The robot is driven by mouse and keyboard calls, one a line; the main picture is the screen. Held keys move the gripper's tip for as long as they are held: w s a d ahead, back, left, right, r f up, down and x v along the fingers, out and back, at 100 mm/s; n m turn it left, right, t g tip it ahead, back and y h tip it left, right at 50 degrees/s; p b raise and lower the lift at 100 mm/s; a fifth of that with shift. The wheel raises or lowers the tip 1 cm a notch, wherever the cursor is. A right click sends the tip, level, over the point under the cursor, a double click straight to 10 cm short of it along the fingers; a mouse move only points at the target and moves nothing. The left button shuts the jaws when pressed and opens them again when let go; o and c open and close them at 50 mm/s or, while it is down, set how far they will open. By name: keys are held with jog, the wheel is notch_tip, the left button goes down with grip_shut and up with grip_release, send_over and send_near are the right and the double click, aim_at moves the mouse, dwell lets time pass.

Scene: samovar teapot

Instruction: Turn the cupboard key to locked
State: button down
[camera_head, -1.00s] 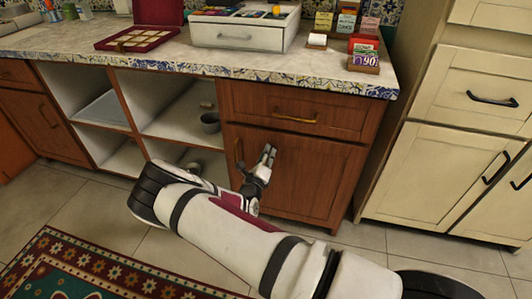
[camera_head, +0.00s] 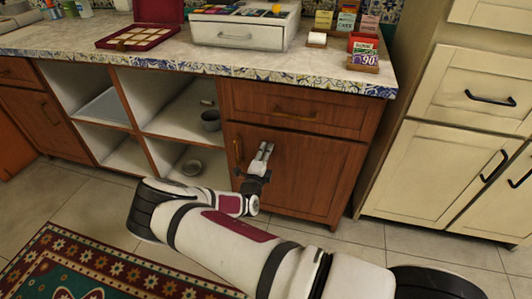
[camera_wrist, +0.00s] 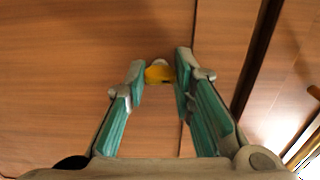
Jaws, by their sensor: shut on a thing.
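The brass-yellow cupboard key (camera_wrist: 158,74) shows in the wrist view between my two fingertips, with a pale round piece just beyond it. My gripper (camera_wrist: 160,68) is shut on the key, with a finger on either side of its head. In the head view my gripper (camera_head: 263,155) is at the upper part of the brown cupboard door (camera_head: 315,180), right of its brass handle (camera_head: 237,148). The door looks closed. The key is too small or hidden behind my fingers in the head view, and its exact turn angle cannot be told.
A drawer with a brass handle (camera_head: 295,116) is above the door, under the tiled counter edge (camera_head: 250,77). Open shelves with a grey pot (camera_head: 210,120) are to the left. Cream cabinets (camera_head: 440,160) stand at the right. A patterned rug (camera_head: 95,270) lies on the floor.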

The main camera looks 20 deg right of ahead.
dwell(0.5)
jog(key=c, duration=1.3)
grip_release()
jog(key=shift+c, duration=0.2)
jog(key=v, duration=1.2)
